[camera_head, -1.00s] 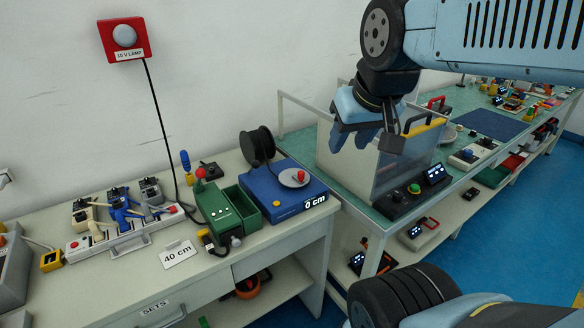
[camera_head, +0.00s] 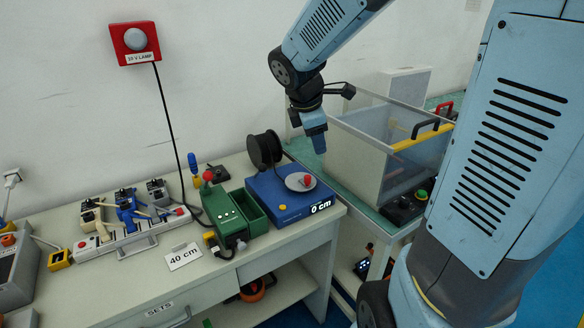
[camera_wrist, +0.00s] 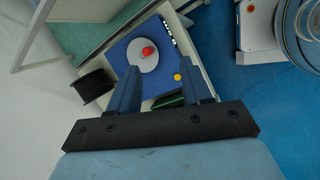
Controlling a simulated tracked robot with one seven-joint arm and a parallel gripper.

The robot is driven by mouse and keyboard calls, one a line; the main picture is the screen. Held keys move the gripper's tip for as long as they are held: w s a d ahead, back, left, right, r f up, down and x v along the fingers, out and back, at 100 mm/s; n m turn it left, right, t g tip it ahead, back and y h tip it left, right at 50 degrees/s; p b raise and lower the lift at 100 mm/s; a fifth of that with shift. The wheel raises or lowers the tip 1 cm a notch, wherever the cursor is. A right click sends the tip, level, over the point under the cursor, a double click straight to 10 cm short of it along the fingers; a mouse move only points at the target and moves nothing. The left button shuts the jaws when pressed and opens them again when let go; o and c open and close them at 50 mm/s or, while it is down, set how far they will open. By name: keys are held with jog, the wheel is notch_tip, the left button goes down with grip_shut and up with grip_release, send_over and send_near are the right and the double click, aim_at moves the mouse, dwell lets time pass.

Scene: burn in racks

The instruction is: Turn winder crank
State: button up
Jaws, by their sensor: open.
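The winder is a blue box (camera_head: 266,207) at the right end of the near bench, with a "0 cm" display (camera_head: 321,207) on its front. A grey disc crank (camera_head: 294,182) with a red knob (camera_head: 307,180) lies on its top. A black spool (camera_head: 264,150) stands behind it. In the wrist view the red knob (camera_wrist: 148,50) and grey disc (camera_wrist: 143,57) lie beyond the fingertips. My gripper (camera_head: 319,148) points down above and behind the crank, apart from it. In the wrist view my gripper (camera_wrist: 163,78) is open and empty.
A green box (camera_head: 230,213) sits directly left of the winder. A "40 cm" card (camera_head: 184,256) lies in front.

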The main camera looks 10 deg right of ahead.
aim_at(307, 177)
jog(key=w+a+f+n, duration=0.2)
jog(key=w+f+n, duration=0.5)
jog(key=n, duration=0.1)
jog(key=x, duration=1.3)
jog(key=shift+f, duration=0.2)
jog(key=shift+c, duration=0.4)
grip_shut()
jog(key=shift+a, duration=0.35)
jog(key=shift+d, duration=0.2)
